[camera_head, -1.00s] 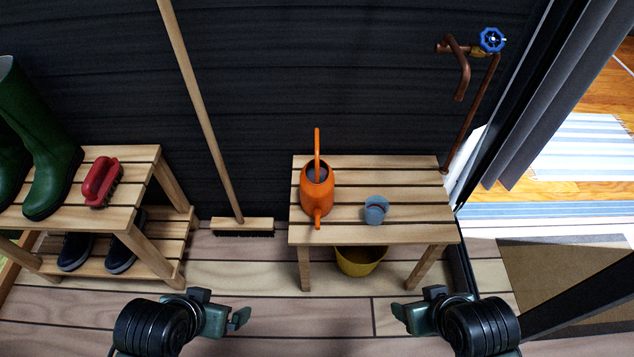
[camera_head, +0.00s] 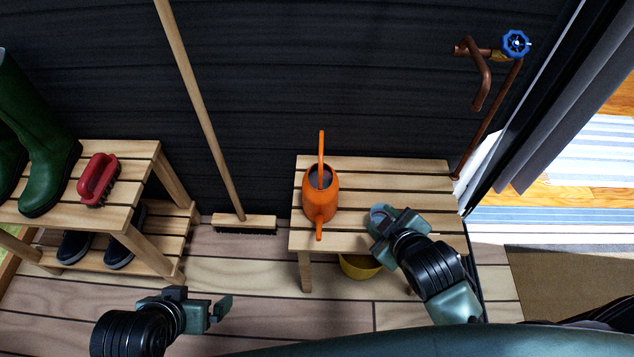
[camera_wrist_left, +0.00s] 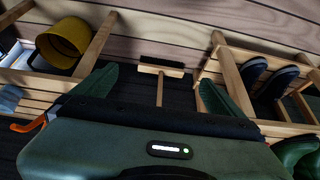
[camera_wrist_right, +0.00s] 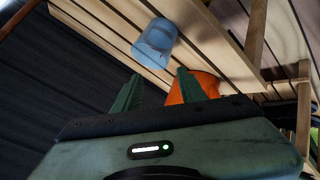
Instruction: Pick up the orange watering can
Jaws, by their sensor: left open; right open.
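The orange watering can (camera_head: 319,204) stands upright on the slatted wooden bench, its handle toward the dark wall and its spout toward me. Its orange body also shows in the right wrist view (camera_wrist_right: 203,84), partly behind a finger. My right gripper (camera_head: 376,228) is open and empty over the bench's front edge, right of the can and apart from it. It hides most of the blue cup (camera_head: 379,212), which shows clearly in the right wrist view (camera_wrist_right: 156,42). My left gripper (camera_head: 224,306) is open and empty over the floor, left of the bench. A bit of orange shows in the left wrist view (camera_wrist_left: 27,126).
The bench (camera_head: 420,178) has bare slats behind the cup. A yellow bucket (camera_head: 357,267) stands beneath it. A broom (camera_head: 243,222) leans on the wall to the left. A shoe rack (camera_head: 130,152) holds green boots (camera_head: 50,150) and a red brush (camera_head: 98,180). A copper tap (camera_head: 482,80) is on the wall.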

